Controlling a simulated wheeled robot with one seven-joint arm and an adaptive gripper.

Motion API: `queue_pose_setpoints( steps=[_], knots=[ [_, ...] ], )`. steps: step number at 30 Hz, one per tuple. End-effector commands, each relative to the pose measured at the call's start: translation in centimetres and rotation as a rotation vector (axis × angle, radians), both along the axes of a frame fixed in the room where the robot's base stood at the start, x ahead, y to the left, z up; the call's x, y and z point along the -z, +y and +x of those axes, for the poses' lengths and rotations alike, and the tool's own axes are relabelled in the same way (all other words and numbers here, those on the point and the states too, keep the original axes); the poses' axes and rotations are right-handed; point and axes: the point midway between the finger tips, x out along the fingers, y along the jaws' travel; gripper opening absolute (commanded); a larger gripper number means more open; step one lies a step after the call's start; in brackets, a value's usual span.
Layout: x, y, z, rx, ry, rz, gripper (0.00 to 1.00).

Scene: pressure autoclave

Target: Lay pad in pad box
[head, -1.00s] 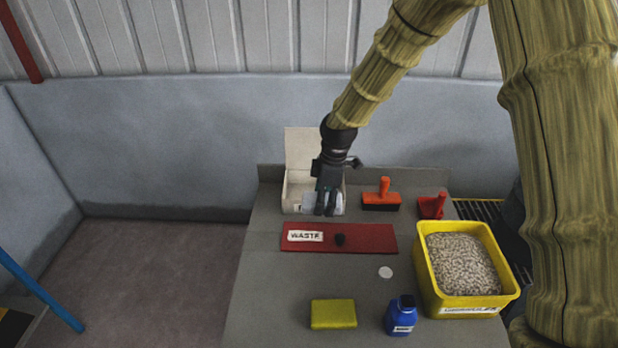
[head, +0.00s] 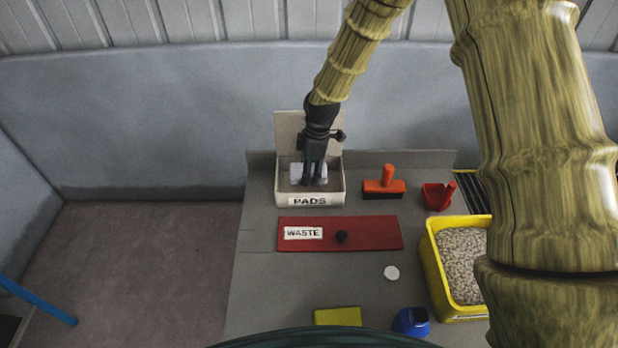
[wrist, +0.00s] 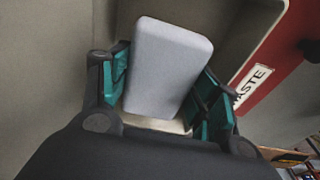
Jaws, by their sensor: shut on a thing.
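The pad (wrist: 168,65) is a pale grey-white block with rounded corners. In the wrist view it lies between the teal fingers of my gripper (wrist: 165,98), which is shut on it. In the head view my gripper (head: 313,184) points down at the open pad box, and part of the pad (head: 298,172) shows beside the fingers. The pad box (head: 308,200) is cream, labelled PADS, with its lid standing up at the back. The pad appears within the box's opening; I cannot tell whether it touches the floor of the box.
A red WASTE panel (head: 375,233) with a black knob lies in front of the box. An orange-handled brush (head: 384,187) and a red scoop (head: 437,196) stand to the right. A yellow tub (head: 441,277) of pellets, a white disc (head: 391,273), a blue bottle (head: 411,322) and a yellow sponge (head: 338,316) are nearer.

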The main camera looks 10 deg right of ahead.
Motion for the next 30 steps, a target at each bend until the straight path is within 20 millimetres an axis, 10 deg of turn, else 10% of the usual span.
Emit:
queue_pose_setpoints(
  steps=[29, 30],
  knots=[
    [4.9, 0.2, 0.0, -0.004, 0.0, 0.0, 0.46],
    [4.9, 0.2, 0.1, -0.004, 0.0, 0.0, 0.64]
  ],
)
